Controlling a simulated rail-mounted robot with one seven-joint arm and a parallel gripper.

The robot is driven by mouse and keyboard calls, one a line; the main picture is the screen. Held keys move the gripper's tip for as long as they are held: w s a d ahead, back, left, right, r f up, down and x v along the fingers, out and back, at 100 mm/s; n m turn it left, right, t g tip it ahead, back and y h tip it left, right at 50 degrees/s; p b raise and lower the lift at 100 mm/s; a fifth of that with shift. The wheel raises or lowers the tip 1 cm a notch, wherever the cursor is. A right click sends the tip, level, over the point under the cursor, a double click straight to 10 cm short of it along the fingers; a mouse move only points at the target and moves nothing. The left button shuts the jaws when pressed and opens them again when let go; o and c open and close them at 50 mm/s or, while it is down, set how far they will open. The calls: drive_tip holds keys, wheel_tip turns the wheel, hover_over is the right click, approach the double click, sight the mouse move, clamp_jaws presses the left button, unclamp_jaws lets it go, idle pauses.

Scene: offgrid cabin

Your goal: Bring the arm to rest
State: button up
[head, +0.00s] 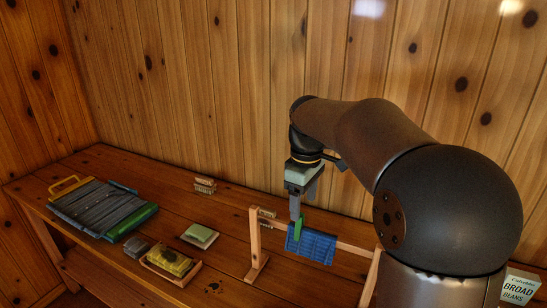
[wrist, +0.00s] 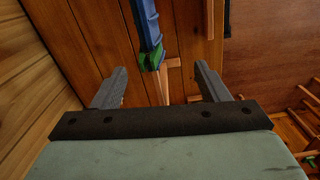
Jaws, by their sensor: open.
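My gripper (head: 297,208) is over the table in the head view, pointing down beside a wooden rack (head: 256,240). In the wrist view its two grey fingers stand apart, and the space between the fingertips (wrist: 158,80) holds nothing. A blue ribbed cloth (head: 312,244) hangs over the rack's rail with a green piece (head: 298,228) at its upper left. In the wrist view the cloth (wrist: 147,22) and the green piece (wrist: 152,58) lie just beyond the fingers. In the head view the fingers overlap the green piece; I cannot tell whether they touch it.
On the wooden table are a grey slatted board (head: 95,207) with a green edge, a yellow item in a wooden tray (head: 187,279), a pale green block (head: 199,235), a grey block (head: 135,246) and a brush (head: 205,185). A broad beans box (head: 519,287) is at right. A plank wall stands behind.

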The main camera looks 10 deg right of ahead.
drive_tip(key=s+f+m+b, duration=0.1)
drive_tip(key=s+f+m, duration=0.4)
drive_tip(key=s, duration=0.8)
drive_tip(key=s+f+m+b, duration=0.1)
drive_tip(key=s+f+m, duration=0.4)
drive_tip(key=s+f, duration=0.3)
drive_tip(key=s, duration=0.4)
drive_tip(key=shift+s+t, duration=0.4)
